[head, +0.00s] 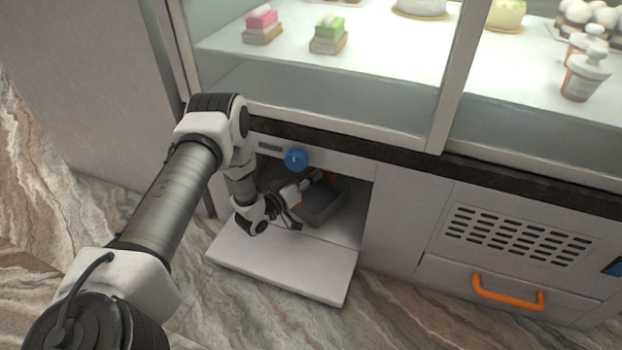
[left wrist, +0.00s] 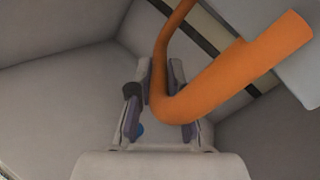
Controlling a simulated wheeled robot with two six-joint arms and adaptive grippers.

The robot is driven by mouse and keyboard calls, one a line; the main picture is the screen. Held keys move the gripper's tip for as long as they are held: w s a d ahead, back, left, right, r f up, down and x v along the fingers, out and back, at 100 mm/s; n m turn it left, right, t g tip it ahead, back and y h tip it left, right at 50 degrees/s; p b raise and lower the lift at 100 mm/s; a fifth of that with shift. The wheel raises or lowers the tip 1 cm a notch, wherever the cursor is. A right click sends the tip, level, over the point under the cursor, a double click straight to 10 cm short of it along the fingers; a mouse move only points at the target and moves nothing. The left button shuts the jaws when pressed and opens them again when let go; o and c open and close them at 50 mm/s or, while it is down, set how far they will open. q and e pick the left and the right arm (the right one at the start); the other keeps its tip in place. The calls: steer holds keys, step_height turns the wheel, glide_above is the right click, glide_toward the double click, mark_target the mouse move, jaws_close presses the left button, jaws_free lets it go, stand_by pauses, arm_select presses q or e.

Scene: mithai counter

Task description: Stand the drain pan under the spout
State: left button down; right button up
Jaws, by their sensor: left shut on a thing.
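The grey drain pan (head: 322,208) is inside the open low bay under the counter, at the bay's right side. My left gripper (head: 322,178) reaches into the bay at the pan's far left edge. In the left wrist view my left gripper (left wrist: 160,105) is shut around a bent orange bar (left wrist: 215,78), which looks like the pan's handle. Where the bar joins the pan is not clear. I cannot make out the spout; the bay's upper inside is in shadow and partly behind my arm. My right gripper is not in view.
A blue knob (head: 296,160) sits on the panel above the bay. The bay's pale flap (head: 283,268) lies folded down in front. To the right are a vent grille (head: 515,237) and an orange drawer handle (head: 508,293). The glass sweet display is above.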

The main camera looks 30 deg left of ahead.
arm_select(q)
steer(key=c, duration=1.1)
jaws_free()
steer(key=shift+f, duration=0.1)
